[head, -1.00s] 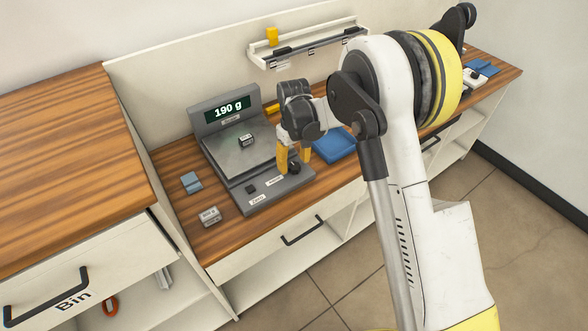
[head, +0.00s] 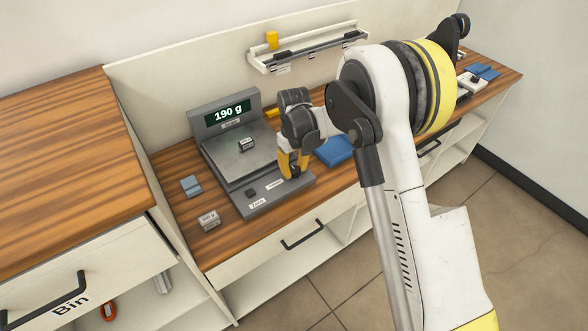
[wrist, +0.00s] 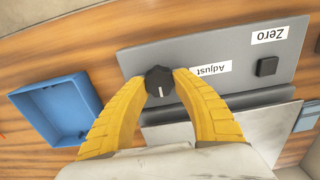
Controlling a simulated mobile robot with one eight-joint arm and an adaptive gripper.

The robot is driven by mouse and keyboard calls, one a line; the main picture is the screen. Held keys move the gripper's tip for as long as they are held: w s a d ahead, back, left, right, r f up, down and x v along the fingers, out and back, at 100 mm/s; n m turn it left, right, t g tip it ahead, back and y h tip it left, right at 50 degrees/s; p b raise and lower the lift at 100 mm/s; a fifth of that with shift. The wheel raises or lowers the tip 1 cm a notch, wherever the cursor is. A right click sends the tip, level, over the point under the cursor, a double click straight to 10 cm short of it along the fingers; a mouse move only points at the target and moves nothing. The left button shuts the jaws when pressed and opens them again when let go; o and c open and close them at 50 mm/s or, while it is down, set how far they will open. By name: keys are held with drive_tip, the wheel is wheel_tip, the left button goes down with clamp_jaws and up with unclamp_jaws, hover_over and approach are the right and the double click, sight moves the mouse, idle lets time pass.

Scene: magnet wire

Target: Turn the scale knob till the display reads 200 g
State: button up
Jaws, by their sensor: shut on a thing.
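The grey scale (head: 222,160) stands on the wooden counter, and its display (head: 228,112) reads 190 g. A small weight (head: 246,144) sits on the scale's pan. My gripper (head: 292,175) is at the right end of the scale's front panel, pointing down. In the wrist view its yellow fingers (wrist: 160,84) are shut on the black knob (wrist: 160,81), one on each side. The knob's white pointer line shows, and the "Adjust" label (wrist: 211,70) is beside it. In the head view my fingers mostly hide the knob.
The Zero button (wrist: 267,66) is on the same panel. A blue tray (wrist: 62,108) lies beside the scale. Another weight (head: 209,220) and a blue block (head: 191,185) lie on the counter left of the scale. A rail (head: 308,48) is on the back wall.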

drive_tip(key=shift+m, duration=0.3)
drive_tip(key=m, duration=0.6)
drive_tip(key=shift+d+m, duration=0.1)
drive_tip(key=shift+m, duration=0.2)
drive_tip(key=m, duration=0.3)
drive_tip(key=shift+d+m, duration=0.1)
drive_tip(key=shift+m, duration=2.1)
drive_tip(key=o, duration=1.2)
